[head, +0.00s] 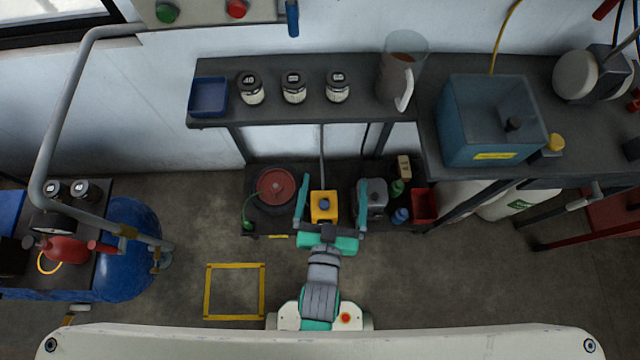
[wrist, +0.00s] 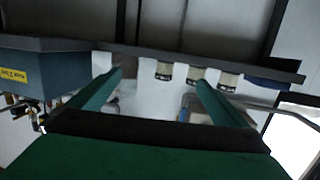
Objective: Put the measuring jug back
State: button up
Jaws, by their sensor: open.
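The measuring jug (head: 392,76), a tall clear cylinder with a white handle and a brownish tint, stands at the right end of the dark wall shelf (head: 220,120). My gripper (head: 331,198) is open, below and in front of the shelf, left of the jug and well apart from it. In the head view a yellow block with a blue knob (head: 324,207) shows between the fingers; I cannot tell its exact depth. In the wrist view, my gripper (wrist: 160,80) has nothing clearly held between its fingers. The jug is not clearly seen there.
Three lidded jars (head: 293,88) and a blue tray (head: 208,96) share the shelf. A blue tank (head: 470,120) stands on the bench at right. A red-lidded container (head: 277,187) and bottles stand below. A yellow floor square (head: 208,292) is empty.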

jog(key=s+a+n+y, duration=0.1)
jog(key=s+a+y, duration=0.1)
jog(key=s, duration=1.3)
jog(key=shift+s+a+f+n+g, duration=0.3)
jog(key=shift+s+a+f+g, duration=0.1)
jog(key=shift+a, duration=0.25)
